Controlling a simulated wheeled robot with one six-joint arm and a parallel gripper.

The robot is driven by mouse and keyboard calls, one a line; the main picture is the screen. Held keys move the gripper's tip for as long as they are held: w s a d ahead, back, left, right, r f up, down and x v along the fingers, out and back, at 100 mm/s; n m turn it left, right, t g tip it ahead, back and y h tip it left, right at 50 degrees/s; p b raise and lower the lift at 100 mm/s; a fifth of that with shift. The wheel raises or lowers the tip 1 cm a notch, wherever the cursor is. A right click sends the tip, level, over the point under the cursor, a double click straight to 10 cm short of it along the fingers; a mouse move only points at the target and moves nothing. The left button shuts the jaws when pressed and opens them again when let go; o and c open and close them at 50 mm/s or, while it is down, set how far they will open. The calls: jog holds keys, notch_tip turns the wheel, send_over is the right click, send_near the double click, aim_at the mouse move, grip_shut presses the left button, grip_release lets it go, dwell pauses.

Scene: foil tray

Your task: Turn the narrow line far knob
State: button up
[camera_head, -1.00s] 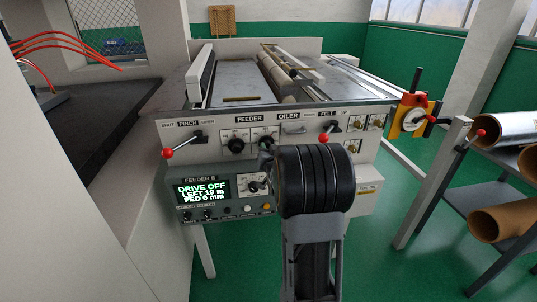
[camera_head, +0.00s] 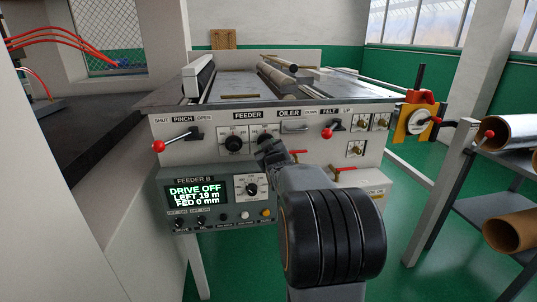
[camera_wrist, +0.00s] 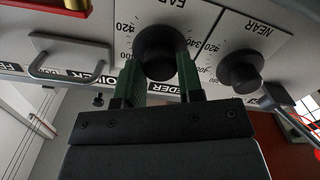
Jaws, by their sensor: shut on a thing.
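The far knob (camera_wrist: 160,48) is a round black knob on a numbered dial plate marked FAR, upside down in the wrist view. My gripper (camera_wrist: 158,68) is shut on it, with one green finger on each side. The knob's pointer setting is not clear. The near knob (camera_wrist: 240,72), also black, is beside it to the right, apart from the fingers. In the head view my gripper (camera_head: 270,150) reaches the FEEDER plate and covers part of the far knob (camera_head: 264,138). The near knob (camera_head: 233,144) is in plain view to its left.
A metal handle (camera_wrist: 70,57) stands out beside the far dial. The red-balled pinch lever (camera_head: 178,140) and felt lever (camera_head: 332,130) project from the machine front. The display (camera_head: 197,192) reads DRIVE OFF, LEFT 19 m, FED 0 mm. A roll rack (camera_head: 490,190) is at right.

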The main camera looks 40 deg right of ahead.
jog(key=shift+n, duration=0.3)
jog(key=o, duration=0.9)
jog(key=v, duration=1.3)
jog(key=shift+s+a+p, duration=0.2)
jog(key=shift+s+p, duration=0.15)
